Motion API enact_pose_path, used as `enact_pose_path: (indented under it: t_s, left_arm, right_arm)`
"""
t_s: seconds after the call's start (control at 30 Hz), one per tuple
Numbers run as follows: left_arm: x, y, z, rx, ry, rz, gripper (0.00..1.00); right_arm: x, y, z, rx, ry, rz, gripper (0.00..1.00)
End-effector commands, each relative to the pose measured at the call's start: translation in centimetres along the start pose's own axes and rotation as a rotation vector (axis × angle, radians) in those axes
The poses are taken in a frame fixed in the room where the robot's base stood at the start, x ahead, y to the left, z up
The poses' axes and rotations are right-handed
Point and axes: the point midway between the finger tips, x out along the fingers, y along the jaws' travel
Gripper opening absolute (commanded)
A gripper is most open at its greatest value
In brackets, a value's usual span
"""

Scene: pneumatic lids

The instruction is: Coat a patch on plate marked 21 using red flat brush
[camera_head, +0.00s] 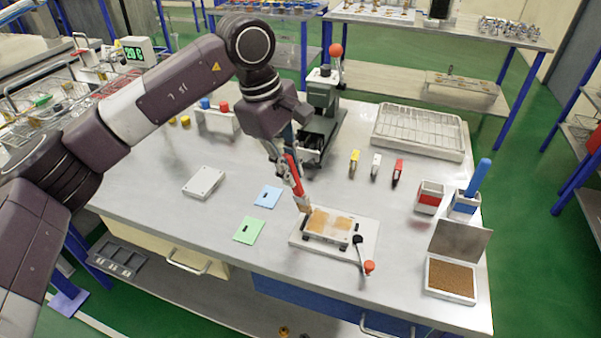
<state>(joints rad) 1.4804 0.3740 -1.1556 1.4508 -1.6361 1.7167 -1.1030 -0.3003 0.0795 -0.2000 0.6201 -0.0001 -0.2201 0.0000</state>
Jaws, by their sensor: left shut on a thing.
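My left gripper (290,172) is shut on the red brush (296,183), which points downward. The brush's lower end is at the left side of a pale plate (329,224) with tan patches on its face. I cannot tell whether the bristles touch the plate. The plate lies on a white base (364,228) with a red-knobbed lever (368,267) at its front right. No number on the plate is legible. My right gripper is not in view.
Right of the plate are an open box with a brown pad (451,278), a red-marked holder (428,197) and a blue-marked holder (463,206) with a blue handle (480,177). A press (322,112) stands behind. Blue (268,196) and green (249,230) cards lie left.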

Motion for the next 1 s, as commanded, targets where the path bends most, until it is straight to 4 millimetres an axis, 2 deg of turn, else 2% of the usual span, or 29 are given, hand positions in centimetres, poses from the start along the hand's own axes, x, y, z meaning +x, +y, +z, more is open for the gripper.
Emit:
enact_pose_path:
  t_s: [0.1,0.33,0.63,1.0]
  left_arm:
    - [-0.1,-0.2,-0.9,-0.002,0.0,0.001,0.0]
    - [-0.3,-0.4,-1.6,-0.001,0.0,0.001,0.0]
    - [-0.7,-1.1,-4.0,-0.003,-0.001,0.001,0.0]
    - [-0.6,0.0,-4.5,0.0,-0.001,0.0,0.0]
  right_arm:
    - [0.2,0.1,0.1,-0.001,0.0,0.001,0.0]
    - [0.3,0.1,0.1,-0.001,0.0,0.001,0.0]
    - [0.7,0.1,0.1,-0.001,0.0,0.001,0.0]
    - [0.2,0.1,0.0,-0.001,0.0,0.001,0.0]
